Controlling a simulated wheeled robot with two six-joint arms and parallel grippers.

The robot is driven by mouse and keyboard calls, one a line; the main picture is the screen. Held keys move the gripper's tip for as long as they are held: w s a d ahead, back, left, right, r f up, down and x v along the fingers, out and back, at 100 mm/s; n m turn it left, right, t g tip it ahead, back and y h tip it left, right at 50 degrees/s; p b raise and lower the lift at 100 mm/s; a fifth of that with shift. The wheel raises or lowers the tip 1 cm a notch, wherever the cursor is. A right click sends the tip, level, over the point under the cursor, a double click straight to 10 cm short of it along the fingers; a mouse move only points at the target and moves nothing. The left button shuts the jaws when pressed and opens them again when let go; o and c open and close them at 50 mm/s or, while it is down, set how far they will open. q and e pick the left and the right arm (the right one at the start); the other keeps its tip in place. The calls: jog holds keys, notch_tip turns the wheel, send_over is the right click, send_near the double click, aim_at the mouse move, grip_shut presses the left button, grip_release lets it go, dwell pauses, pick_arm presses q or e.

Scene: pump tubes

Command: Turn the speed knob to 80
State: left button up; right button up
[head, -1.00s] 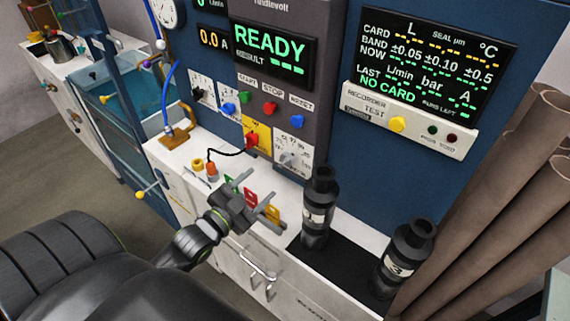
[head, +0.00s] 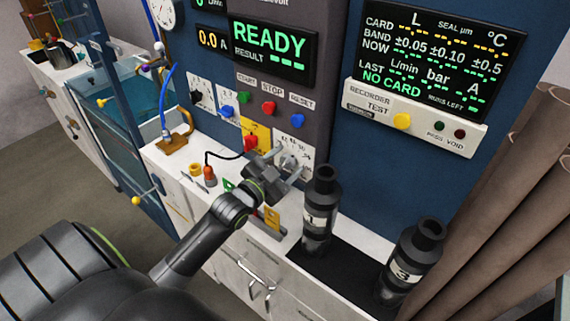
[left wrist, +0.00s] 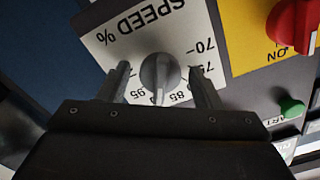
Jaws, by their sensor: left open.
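The grey speed knob (head: 289,162) is on a white dial plate at the lower right of the dark control panel. In the left wrist view the knob (left wrist: 160,74) sits below the upside-down words SPEED % and its light pointer mark points down, between the 85 and 95 labels. My left gripper (head: 285,166) is open at the dial. In the left wrist view its two fingers (left wrist: 160,86) stand on either side of the knob, with gaps to it. The display (head: 272,47) reads READY. My right gripper is not in view.
A red knob (head: 251,142) on a yellow plate is left of the dial. Green, red and blue buttons (head: 269,107) are above. A black pump tube (head: 321,210) stands close to the gripper's right, with another (head: 412,262) beyond it. Colored tags hang below.

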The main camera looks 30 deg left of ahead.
pick_arm(q)
jog(key=c, duration=1)
jog(key=shift+n, duration=0.3)
jog(key=shift+r+n+p, duration=0.1)
jog(key=shift+n+p, duration=0.7)
jog(key=shift+n, duration=0.1)
jog(key=n+p, duration=0.1)
jog(key=n, duration=0.1)
jog(key=shift+a+n, duration=0.1)
jog(key=shift+n, duration=0.2)
jog(key=n+p, duration=0.1)
jog(key=n, duration=0.2)
jog(key=shift+a, duration=0.1)
jog(key=shift+n+p, duration=0.6)
jog(key=shift+n, duration=1.3)
jog(key=shift+f, duration=0.2)
